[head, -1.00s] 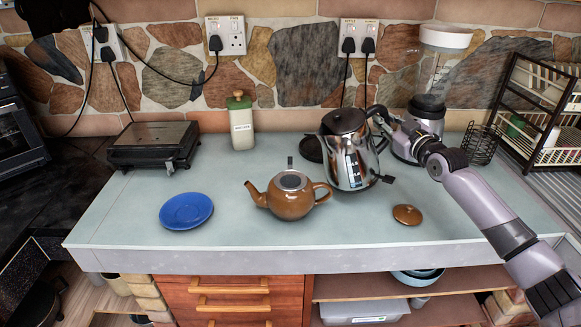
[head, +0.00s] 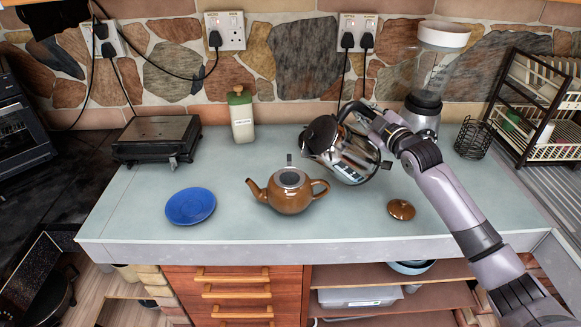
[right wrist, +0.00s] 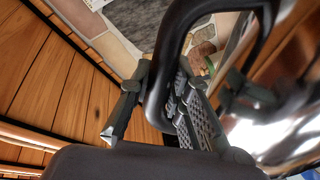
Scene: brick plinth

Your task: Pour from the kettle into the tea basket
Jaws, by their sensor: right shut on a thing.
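The shiny steel kettle (head: 345,158) with a black lid is off the counter, tilted to the left. Its upper left end is above and just right of the brown teapot (head: 291,201). The tea basket (head: 291,178) sits in the teapot's open mouth, its small handle upright. I cannot see any water. My right gripper (head: 360,112) is shut on the kettle's black handle. In the right wrist view, the gripper's fingers (right wrist: 160,100) are on both sides of the handle, and the kettle body (right wrist: 280,125) is at the right. My left gripper is not in view.
The brown teapot lid (head: 401,209) lies right of the teapot. A blue saucer (head: 190,206) lies to the left. A green-topped canister (head: 242,118), a black appliance (head: 157,137), a blender (head: 428,90), a wire basket (head: 473,138) and a dish rack (head: 535,110) stand behind.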

